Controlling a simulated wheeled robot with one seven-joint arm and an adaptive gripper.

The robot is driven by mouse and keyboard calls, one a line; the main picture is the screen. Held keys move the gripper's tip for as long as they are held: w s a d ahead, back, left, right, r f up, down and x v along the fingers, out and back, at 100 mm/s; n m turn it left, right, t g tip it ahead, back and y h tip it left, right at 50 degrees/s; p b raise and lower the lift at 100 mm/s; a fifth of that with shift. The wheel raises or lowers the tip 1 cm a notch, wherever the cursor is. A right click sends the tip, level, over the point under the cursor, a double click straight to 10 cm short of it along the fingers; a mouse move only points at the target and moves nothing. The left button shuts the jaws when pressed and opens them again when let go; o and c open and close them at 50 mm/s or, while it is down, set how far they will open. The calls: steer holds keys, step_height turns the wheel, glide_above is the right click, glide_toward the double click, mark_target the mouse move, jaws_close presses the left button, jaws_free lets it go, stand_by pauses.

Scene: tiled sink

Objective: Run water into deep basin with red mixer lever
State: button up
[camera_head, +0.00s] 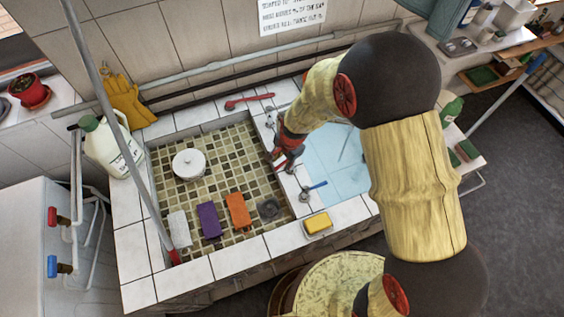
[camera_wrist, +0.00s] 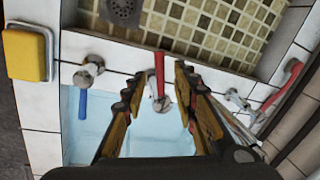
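My gripper (camera_head: 284,156) is over the tiled ledge between two basins, its fingers apart and pointing down. In the wrist view my gripper (camera_wrist: 157,86) is open around a short red handle (camera_wrist: 159,73) on a chrome base, with gaps on both sides; contact cannot be told. A longer red lever (camera_head: 250,101) lies near the back wall; a red lever also shows at the right of the wrist view (camera_wrist: 281,85). A blue lever (camera_head: 313,186) is nearer the front, also in the wrist view (camera_wrist: 83,103). The mosaic basin (camera_head: 215,150) is left, the light-blue basin (camera_head: 325,150) right, partly hidden by my arm.
The mosaic basin holds a white lidded pot (camera_head: 189,164), a purple sponge (camera_head: 209,220), an orange sponge (camera_head: 238,210) and a drain (camera_head: 268,208). A yellow sponge (camera_head: 318,223) sits on the front rim. A white jug (camera_head: 110,147) and yellow gloves (camera_head: 130,102) are at the left.

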steer(key=shift+w+a+f, duration=0.1)
steer(key=shift+a+f, duration=0.05)
steer(key=shift+f, duration=0.85)
steer(key=shift+c, duration=1.3)
steer(key=c, duration=0.4)
jaws_close()
